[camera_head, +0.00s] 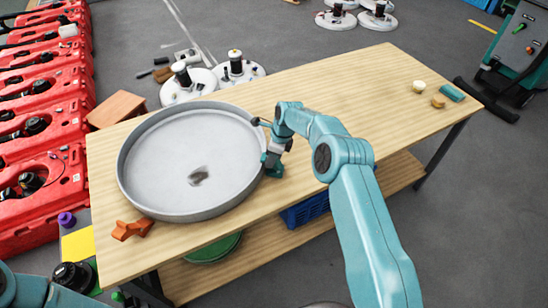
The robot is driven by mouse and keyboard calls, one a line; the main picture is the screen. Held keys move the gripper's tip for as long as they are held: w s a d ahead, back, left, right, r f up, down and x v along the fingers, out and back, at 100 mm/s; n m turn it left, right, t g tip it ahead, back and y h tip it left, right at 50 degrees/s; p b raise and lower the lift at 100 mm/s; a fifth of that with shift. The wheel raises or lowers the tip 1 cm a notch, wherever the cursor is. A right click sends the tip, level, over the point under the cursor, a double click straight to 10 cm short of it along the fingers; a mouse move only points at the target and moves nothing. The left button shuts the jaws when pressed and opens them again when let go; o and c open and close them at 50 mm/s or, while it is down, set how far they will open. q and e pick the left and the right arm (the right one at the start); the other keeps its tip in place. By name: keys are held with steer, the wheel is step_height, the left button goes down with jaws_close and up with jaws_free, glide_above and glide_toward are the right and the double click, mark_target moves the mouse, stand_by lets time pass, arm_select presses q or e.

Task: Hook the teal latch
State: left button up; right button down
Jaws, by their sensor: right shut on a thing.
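A large round grey pan-like tank part (185,165) lies on the wooden table, with a dark mark on its floor. My right arm reaches in from the lower right. My right gripper (271,158) points down at the right rim of the grey part and is shut on a small teal piece at that rim, which looks like the teal latch (273,169). The gripper hides much of it, so I cannot tell whether it is hooked. Part of my left arm shows at the bottom left; its gripper is out of view.
The wooden table (340,95) is mostly bare on its right, with a teal block (452,92), a tan piece (438,103) and a cream knob (418,86) at the far end. An orange piece (132,229) lies near the left front edge. Red tanks (45,150) line the left.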

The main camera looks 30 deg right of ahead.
stand_by(0.3)
steer(key=c, duration=0.8)
jaws_free()
steer(key=shift+c, duration=0.2)
steer(key=shift+o, duration=1)
steer(key=b+v, duration=0.2)
steer(key=v, duration=1.4)
steer(key=shift+w+r, duration=0.1)
steer(key=shift+r, duration=0.05)
